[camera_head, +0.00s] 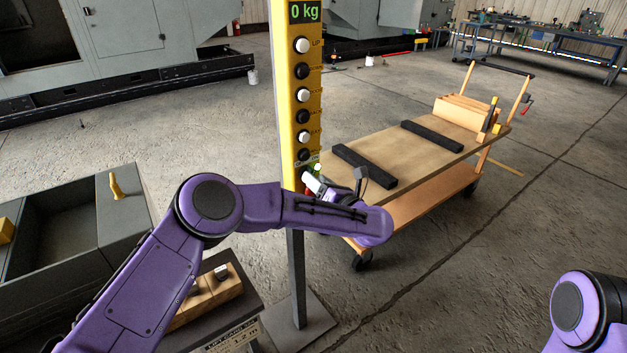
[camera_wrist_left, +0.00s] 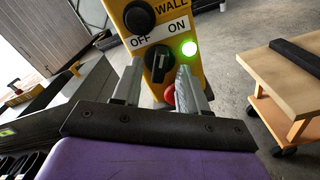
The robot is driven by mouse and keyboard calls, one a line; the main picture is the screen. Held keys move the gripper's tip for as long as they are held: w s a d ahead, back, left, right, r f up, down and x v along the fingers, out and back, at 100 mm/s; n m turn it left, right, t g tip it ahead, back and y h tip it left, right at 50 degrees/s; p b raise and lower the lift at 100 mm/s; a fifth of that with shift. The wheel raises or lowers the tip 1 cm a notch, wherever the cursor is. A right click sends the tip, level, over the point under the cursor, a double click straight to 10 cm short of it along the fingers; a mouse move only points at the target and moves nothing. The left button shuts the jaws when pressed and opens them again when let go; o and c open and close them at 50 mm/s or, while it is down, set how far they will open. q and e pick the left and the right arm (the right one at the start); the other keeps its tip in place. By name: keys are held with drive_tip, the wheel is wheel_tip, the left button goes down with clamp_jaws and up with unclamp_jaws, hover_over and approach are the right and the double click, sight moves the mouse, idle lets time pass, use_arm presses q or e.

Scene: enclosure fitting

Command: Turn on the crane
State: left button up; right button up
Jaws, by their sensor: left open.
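The yellow crane control post (camera_head: 300,90) stands upright in the middle of the head view, with a column of black and white buttons and a display reading 0 kg. In the left wrist view its lower panel carries a black rotary switch (camera_wrist_left: 157,62) under an OFF/ON label (camera_wrist_left: 160,33). A green lamp (camera_wrist_left: 189,48) beside the switch is lit. A red button (camera_wrist_left: 170,94) below is partly hidden by a finger. My left gripper (camera_wrist_left: 160,80) is open, its fingers either side of the switch's lower area; contact cannot be told. My right gripper is out of view; only its arm shows.
A wooden-topped cart (camera_head: 415,150) with black strips stands right of the post. A grey open bin (camera_head: 65,225) and a low stand with a wooden block (camera_head: 205,295) are at the left. Workbenches (camera_head: 540,45) stand far back.

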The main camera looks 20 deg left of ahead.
use_arm(q)
drive_tip(key=b+v, duration=0.2)
drive_tip(key=v, duration=0.6)
drive_tip(key=shift+s+d, duration=0.15)
drive_tip(key=shift+d, duration=0.1)
